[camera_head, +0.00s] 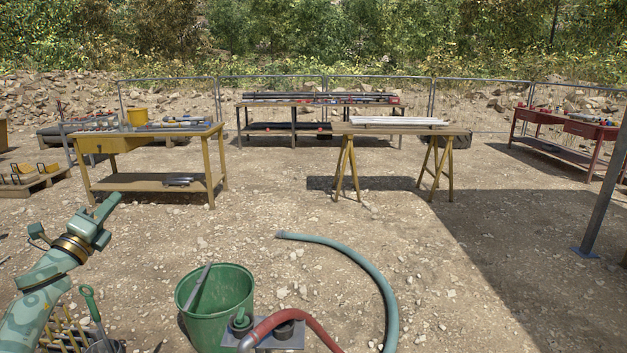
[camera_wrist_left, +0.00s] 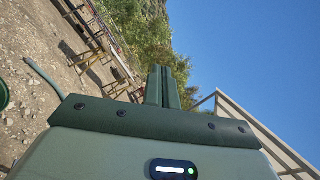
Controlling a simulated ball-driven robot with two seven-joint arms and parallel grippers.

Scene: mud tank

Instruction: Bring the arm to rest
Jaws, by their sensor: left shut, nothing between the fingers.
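My left gripper (camera_head: 108,207) is at the left of the head view, raised above the gravel. Its fingers point up and away toward the yellow workbench. The fingers are shut against each other with nothing between them. In the left wrist view the closed fingers (camera_wrist_left: 162,86) stand up against the trees and sky, clear of any object. My green patterned left arm (camera_head: 40,295) comes in from the lower left. My right gripper is in neither view.
A green bucket (camera_head: 213,318) with a stick leaning in it stands at bottom centre, near a red hose (camera_head: 300,317) and a teal hose (camera_head: 375,268). A yellow workbench (camera_head: 150,183) and a trestle table (camera_head: 400,129) stand beyond. Open gravel lies between.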

